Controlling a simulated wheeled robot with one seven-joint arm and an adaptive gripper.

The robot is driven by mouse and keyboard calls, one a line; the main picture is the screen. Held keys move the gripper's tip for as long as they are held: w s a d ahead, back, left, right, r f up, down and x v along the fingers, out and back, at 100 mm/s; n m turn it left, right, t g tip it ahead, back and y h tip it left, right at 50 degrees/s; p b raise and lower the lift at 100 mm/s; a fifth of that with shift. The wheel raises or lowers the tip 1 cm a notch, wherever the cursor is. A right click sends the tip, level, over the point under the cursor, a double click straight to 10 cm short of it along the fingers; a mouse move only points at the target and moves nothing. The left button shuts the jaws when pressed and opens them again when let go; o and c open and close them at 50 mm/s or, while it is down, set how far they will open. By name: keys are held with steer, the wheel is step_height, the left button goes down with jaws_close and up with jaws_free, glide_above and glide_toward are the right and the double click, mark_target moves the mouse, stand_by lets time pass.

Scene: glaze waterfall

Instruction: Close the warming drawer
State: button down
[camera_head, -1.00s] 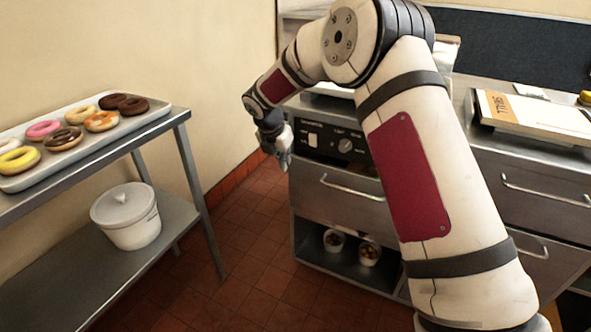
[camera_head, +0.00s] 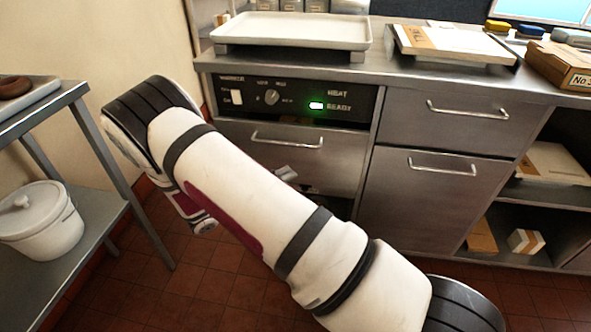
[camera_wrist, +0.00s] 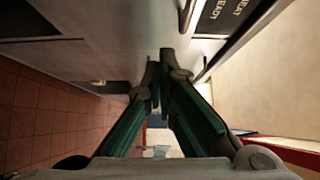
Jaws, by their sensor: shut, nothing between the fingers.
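The warming drawer (camera_head: 330,158) is the steel front with a bar handle (camera_head: 288,143), under the black control panel (camera_head: 300,98). Its front looks about in line with the panel, but I cannot tell whether a small gap is left. My arm covers its lower left part. In the wrist view, the drawer front (camera_wrist: 110,40) spreads across the upper left, and the panel's HEAT READY lettering (camera_wrist: 228,12) is at top right. My gripper (camera_wrist: 165,58) is shut and empty, its fingertips close to the drawer front; contact is unclear. In the head view my arm mostly hides it.
A metal side table (camera_head: 85,100) with a white lidded pot (camera_head: 38,220) stands at left. A white tray (camera_head: 292,30) sits on the counter. A handled drawer (camera_head: 450,120) and a cabinet door (camera_head: 430,190) are to the right. Red floor tiles (camera_head: 210,260) are clear at lower left.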

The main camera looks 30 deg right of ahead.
steer(key=b, duration=0.1)
glide_toward(327, 149)
steer(key=s+d, duration=0.1)
steer(key=s, duration=0.2)
steer(key=shift+w+d+f+b, duration=0.1)
steer(key=shift+w+d+b, duration=0.75)
steer(key=shift+w+d, duration=0.95)
steer(key=w+d, duration=0.1)
steer(key=w, duration=0.1)
steer(key=w+d, duration=0.2)
steer(key=shift+w+d, duration=0.1)
steer(key=shift+w, duration=0.05)
